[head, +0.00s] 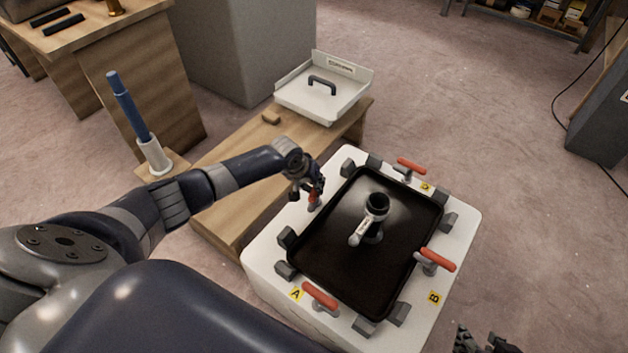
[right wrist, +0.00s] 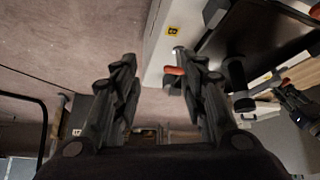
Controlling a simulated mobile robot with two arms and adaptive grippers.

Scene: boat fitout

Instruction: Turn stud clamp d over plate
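A black plate (head: 335,240) lies on a white box top (head: 262,262), with a dark knob and light lever at its middle. Red-handled clamps stand around it: one by label A (head: 320,296), one by label B (head: 437,260), and one at the far edge (head: 411,166). On the left edge another red handle (head: 314,202), apparently stud clamp d, is partly hidden by my left gripper (head: 309,193). The left gripper is at this handle; its grip is unclear. My right gripper (head: 484,343) is open and empty, off the box's near right corner; its spread fingers show in the right wrist view (right wrist: 160,95).
A wooden bench (head: 225,215) stands beside the box, bearing a white tray (head: 345,105) with a dark handle and a small wooden block (head: 271,118). A blue rod stands in a white holder (head: 154,158) at left. The floor right of the box is clear.

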